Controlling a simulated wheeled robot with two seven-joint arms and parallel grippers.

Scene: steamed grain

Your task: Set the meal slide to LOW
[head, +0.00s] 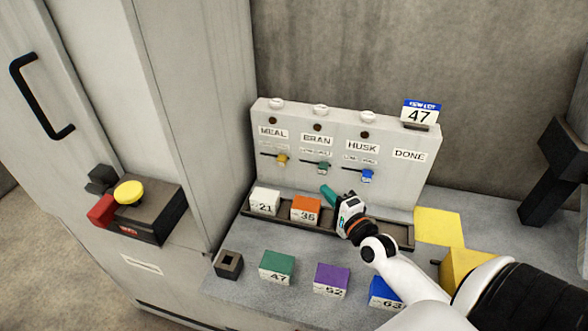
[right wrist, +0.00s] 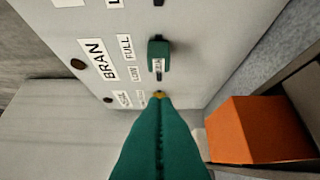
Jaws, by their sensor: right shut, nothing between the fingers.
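The white panel (head: 300,140) carries three slides under the labels MEAL, BRAN and HUSK. The yellow meal knob (head: 282,159) is in the right part of its slot. The green bran knob (head: 323,168) and blue husk knob (head: 367,175) are to its right. My right gripper (head: 325,190) is shut and empty, in front of the panel and below the bran knob. In the right wrist view its teal fingers (right wrist: 160,135) point at the panel, with the yellow meal knob (right wrist: 159,96) just past the tips, partly hidden. Whether they touch is unclear. My left gripper is out of view.
A dark tray (head: 400,231) below the panel holds a white block (head: 264,201) and an orange block (head: 305,209) close to my right gripper. Green (head: 277,267), purple (head: 331,279) and blue (head: 384,292) blocks stand nearer.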

